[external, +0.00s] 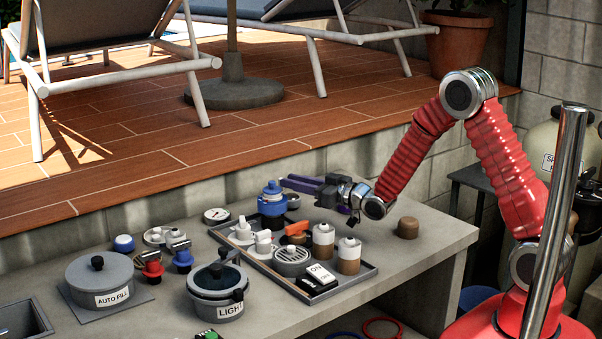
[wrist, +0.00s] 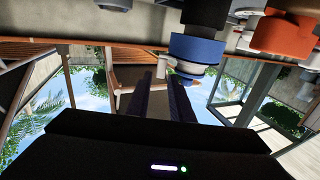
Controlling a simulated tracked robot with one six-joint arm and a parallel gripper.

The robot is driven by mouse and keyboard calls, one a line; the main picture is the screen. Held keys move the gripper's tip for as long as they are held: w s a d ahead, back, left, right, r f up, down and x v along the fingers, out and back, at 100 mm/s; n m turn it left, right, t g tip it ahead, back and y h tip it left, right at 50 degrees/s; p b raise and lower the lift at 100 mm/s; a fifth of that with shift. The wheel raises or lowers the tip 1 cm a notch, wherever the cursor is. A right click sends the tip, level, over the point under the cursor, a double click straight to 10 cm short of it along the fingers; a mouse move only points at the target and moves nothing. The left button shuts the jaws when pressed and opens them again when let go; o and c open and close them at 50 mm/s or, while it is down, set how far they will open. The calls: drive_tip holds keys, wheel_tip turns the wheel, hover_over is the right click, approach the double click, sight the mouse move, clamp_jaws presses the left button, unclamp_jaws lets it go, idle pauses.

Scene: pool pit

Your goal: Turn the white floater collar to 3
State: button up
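Two small white capped pieces, one further back (external: 243,229) and one nearer (external: 264,242), stand at the left end of the dark tray (external: 350,285). I cannot tell which piece is the white floater, and no collar numbers are readable. A blue floater-like piece (external: 272,203) stands behind them; a blue and dark piece also shows upside down in the wrist view (wrist: 197,48). My gripper (external: 284,182) is level, above the tray's back edge, just right of the blue piece's top. Its two dark fingers (wrist: 163,82) are apart with nothing between them.
An orange-handled valve (external: 298,229), two white-topped brown jars (external: 323,240) (external: 348,256) and a round grate (external: 292,258) crowd the tray. A lidded LIGHT pot (external: 217,290) stands at its left. A brown cap (external: 408,228) sits right on otherwise clear bench.

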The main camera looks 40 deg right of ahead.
drive_tip(key=shift+x, duration=0.8)
drive_tip(key=shift+c, duration=0.2)
clamp_jaws()
